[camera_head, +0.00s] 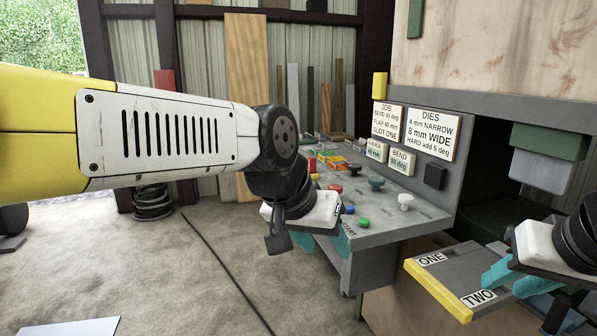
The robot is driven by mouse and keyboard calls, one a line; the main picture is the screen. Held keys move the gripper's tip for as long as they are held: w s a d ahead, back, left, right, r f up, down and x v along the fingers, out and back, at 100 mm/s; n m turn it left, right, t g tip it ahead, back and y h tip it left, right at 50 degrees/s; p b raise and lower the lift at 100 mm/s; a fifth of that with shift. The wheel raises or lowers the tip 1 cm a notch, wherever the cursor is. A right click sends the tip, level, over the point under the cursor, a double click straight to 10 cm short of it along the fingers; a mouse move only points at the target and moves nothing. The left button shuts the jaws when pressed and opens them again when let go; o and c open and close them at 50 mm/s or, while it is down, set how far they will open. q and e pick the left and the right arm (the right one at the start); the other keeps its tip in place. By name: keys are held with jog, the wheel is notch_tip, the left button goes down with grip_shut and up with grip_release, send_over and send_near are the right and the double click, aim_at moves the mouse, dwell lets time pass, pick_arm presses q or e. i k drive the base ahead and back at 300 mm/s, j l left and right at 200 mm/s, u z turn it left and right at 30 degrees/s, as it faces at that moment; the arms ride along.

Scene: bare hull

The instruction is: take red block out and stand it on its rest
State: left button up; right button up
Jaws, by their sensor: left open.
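My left gripper (322,241) is open, its teal fingertips pointing down in front of the near edge of the grey control panel. Nothing shows between its fingers. Small red and yellow pieces (311,164) lie at the far end of the panel, partly behind my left wrist. A red round knob or piece (335,188) is nearer. I cannot tell which one is the red block, and I cannot make out its rest. My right gripper (515,280) is at the lower right, its teal fingers over the plate marked ONE and TWO. The gap between them is unclear.
The grey panel (385,222) carries several coloured knobs. Signs reading JOB (387,122) and DIES (432,134) stand behind it. The slotted plate (440,287) has a yellow front edge. A dark cable (225,265) crosses the open concrete floor at the left.

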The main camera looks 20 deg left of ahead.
aim_at(312, 160)
jog(key=u, duration=0.7)
jog(key=i+j+z, duration=0.1)
jog(key=i+j, duration=0.3)
jog(key=i+j+z, duration=0.15)
jog(key=i+j, duration=0.25)
jog(key=i+j+z, duration=0.1)
jog(key=i+j, duration=0.25)
jog(key=i+j+z, duration=0.15)
jog(key=i+j, duration=0.2)
jog(key=j, duration=0.25)
jog(key=i+j+z, duration=0.1)
jog(key=i+j, duration=0.25)
jog(key=j, duration=0.15)
